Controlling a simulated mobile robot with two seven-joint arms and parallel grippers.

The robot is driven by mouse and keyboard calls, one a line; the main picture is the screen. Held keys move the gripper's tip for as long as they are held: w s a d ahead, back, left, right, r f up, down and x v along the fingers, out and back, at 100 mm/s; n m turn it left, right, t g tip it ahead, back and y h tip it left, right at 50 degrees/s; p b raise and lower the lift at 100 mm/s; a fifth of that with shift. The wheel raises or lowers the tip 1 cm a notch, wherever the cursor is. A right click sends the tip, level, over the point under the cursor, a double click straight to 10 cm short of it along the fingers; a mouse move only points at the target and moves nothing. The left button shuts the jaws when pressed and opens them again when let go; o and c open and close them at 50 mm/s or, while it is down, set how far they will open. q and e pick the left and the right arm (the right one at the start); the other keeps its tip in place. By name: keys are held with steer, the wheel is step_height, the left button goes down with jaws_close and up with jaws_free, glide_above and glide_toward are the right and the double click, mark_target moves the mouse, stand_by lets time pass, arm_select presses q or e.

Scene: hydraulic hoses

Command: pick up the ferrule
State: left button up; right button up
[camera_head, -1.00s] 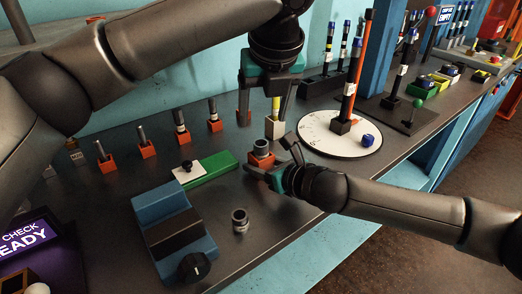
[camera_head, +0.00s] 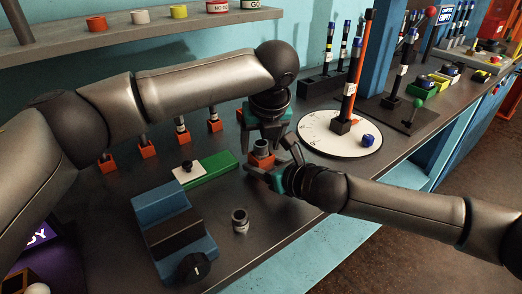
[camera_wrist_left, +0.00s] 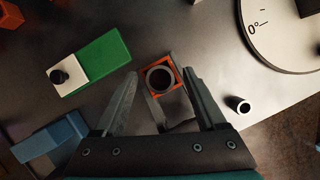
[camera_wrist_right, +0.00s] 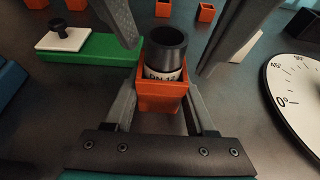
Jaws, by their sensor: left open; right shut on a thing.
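The ferrule (camera_head: 262,147) is a dark hollow cylinder with a white label. It stands upright in an orange holder (camera_head: 263,161) in the head view. In the right wrist view the ferrule (camera_wrist_right: 165,52) rises out of the holder (camera_wrist_right: 162,95). My right gripper (camera_wrist_right: 160,108) is shut on the holder from the front, a jaw at each side. My left gripper (camera_wrist_left: 161,80) is open above, its fingers pointing down on either side of the ferrule's top, with gaps visible. In the left wrist view the ferrule's open top (camera_wrist_left: 160,79) lies between the fingers.
A green block with a white plate (camera_head: 205,170) stands left of the holder. A blue device (camera_head: 172,230) and a loose grey sleeve (camera_head: 240,221) are nearer. A white dial (camera_head: 350,145) lies right. Orange blocks with pins (camera_head: 147,150) stand behind my left arm.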

arm_select(q)
steer(key=shift+c, duration=0.2)
jaws_close()
stand_by(0.3)
